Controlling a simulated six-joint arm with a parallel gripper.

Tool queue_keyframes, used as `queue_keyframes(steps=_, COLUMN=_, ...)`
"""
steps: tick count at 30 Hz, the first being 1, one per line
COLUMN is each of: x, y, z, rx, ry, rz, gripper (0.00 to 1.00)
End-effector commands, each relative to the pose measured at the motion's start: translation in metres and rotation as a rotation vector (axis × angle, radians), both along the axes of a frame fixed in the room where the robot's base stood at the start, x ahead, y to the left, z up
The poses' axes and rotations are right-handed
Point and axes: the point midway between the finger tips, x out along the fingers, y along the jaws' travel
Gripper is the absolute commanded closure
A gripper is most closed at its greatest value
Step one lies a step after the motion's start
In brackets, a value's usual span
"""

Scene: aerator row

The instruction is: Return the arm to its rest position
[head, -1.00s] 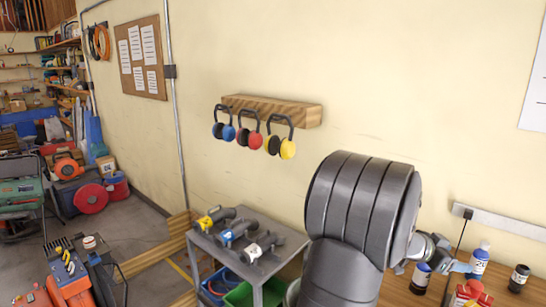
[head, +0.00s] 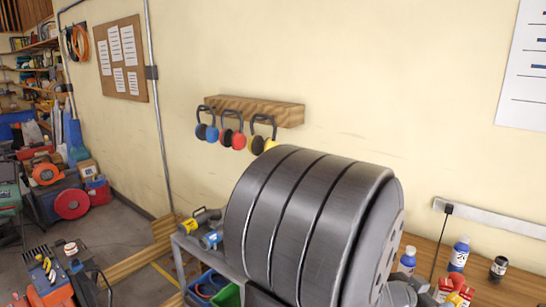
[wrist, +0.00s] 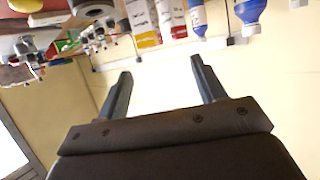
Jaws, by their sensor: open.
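My gripper (wrist: 160,67) is open in the wrist view. Its two fingers are spread, with nothing between them but pale wall and bright background. In the head view my large dark arm link covers the centre and lower right. It hides the fingers, so I cannot place the gripper against the bench there.
Ear defenders (head: 232,140) hang from a wooden wall rack (head: 255,110). A grey cart (head: 190,250), partly behind my arm, carries power tools. Bottles (head: 460,253) and a dark-capped jar (head: 499,267) stand on the wooden bench (head: 520,290) at right.

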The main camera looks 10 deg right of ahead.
Motion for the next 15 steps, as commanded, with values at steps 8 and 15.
queue_keyframes(steps=8, x=0.043, y=0.011, z=-0.027, rx=0.002, ry=0.003, rz=0.003, gripper=0.37)
queue_keyframes(steps=15, x=0.077, y=0.019, z=-0.048, rx=0.001, ry=0.002, rz=0.001, gripper=0.37)
